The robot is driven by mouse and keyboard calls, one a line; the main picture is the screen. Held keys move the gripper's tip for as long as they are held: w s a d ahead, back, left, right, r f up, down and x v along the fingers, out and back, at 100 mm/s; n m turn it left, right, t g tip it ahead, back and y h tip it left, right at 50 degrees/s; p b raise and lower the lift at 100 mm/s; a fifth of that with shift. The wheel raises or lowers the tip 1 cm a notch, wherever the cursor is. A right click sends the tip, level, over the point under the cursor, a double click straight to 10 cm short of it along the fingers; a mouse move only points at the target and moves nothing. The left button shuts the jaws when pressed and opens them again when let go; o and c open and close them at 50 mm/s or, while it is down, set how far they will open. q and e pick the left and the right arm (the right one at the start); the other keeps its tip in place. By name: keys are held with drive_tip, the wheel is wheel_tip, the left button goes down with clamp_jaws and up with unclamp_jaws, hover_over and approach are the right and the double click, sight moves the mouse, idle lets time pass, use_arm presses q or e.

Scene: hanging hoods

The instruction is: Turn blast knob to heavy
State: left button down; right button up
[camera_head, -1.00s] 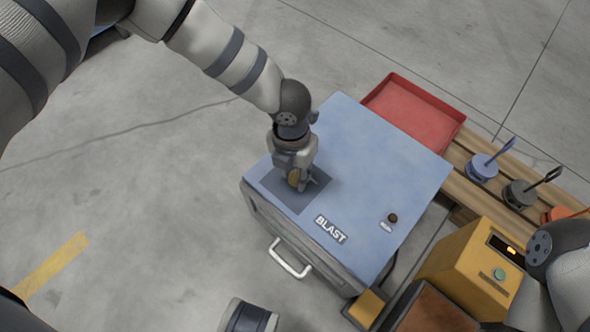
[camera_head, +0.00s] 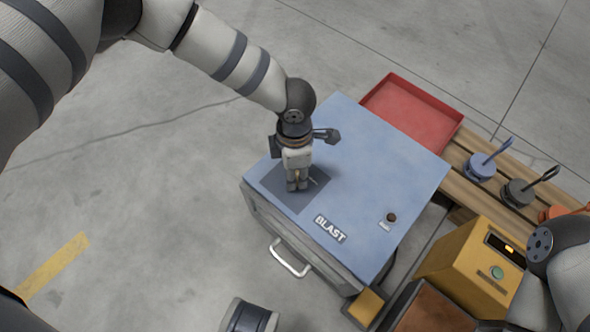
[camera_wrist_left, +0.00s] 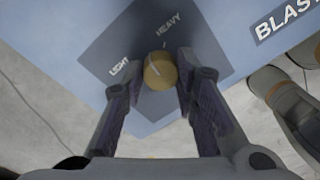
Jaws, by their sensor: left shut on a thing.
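The blast knob is a round brass-coloured knob (camera_wrist_left: 159,72) with a pale line across its top, seen in the left wrist view. It sits on a dark square panel (camera_wrist_left: 110,45) of the blue blast cabinet (camera_head: 375,165). A LIGHT label (camera_wrist_left: 120,67) is left of the knob and a HEAVY label (camera_wrist_left: 168,25) above it. My left gripper (camera_head: 297,187) points down at the panel, shut on the knob, with a finger on either side. Its fingers (camera_wrist_left: 158,82) hide the knob in the head view.
The cabinet carries a BLAST label (camera_head: 331,229), a small dark button (camera_head: 391,217) and a white front handle (camera_head: 289,257). A red tray (camera_head: 412,112), a wooden pallet (camera_head: 462,170) and a yellow box (camera_head: 470,268) stand to the right. Left floor is mostly clear.

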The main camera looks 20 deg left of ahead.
sight(297, 173)
use_arm(q)
drive_tip(key=m, duration=0.8)
drive_tip(key=shift+m+y+b, duration=0.3)
drive_tip(key=shift+m, duration=0.3)
drive_tip(key=c, duration=1.3)
unclamp_jaws()
drive_tip(key=r, duration=1.2)
drive_tip(key=shift+w+d, duration=0.1)
drive_tip(key=shift+w, duration=0.2)
